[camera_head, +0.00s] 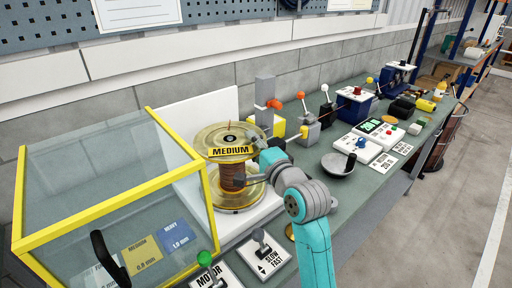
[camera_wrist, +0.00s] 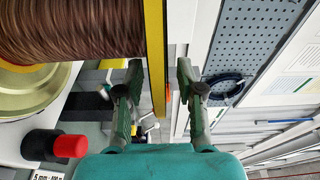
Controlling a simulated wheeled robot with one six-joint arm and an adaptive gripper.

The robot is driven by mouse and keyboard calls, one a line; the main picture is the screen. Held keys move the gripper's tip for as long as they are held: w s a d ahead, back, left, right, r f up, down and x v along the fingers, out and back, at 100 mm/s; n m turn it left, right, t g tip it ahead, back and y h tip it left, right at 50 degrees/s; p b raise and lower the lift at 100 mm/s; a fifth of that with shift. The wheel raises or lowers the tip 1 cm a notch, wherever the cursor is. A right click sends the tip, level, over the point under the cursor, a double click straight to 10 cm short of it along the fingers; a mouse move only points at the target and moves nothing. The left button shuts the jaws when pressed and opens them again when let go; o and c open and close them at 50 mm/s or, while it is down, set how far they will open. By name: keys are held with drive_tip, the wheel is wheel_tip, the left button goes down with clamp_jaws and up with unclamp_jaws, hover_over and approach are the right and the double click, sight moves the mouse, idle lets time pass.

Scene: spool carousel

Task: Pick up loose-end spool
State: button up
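A spool wound with copper-brown wire (camera_head: 231,176) stands in the machine, with a yellow "MEDIUM" plate (camera_head: 231,152) across its front. My gripper (camera_head: 243,181) is at the right side of this spool in the head view. In the wrist view my gripper (camera_wrist: 158,82) has its two fingers apart. The brown wire winding (camera_wrist: 70,25) fills the upper left there, and the thin yellow plate edge (camera_wrist: 155,60) shows between the fingers, with gaps on both sides. I cannot tell whether a finger touches anything. No loose wire end can be made out.
A yellow-framed clear guard (camera_head: 110,200) stands open at left, over "MEDIUM" and "HEAVY" cards. Levers (camera_head: 262,240) stand in front. A grey bowl (camera_head: 338,164), a counter box (camera_head: 380,130) and several lever devices fill the bench at right. A red-topped knob (camera_wrist: 70,146) is close at lower left.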

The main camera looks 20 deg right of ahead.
clamp_jaws()
drive_tip(key=shift+r, duration=2.8)
drive_tip(key=shift+w+a+r, duration=0.1)
drive_tip(key=shift+w+r, duration=0.05)
drive_tip(key=shift+r, duration=2.45)
drive_tip(key=shift+r, duration=2.35)
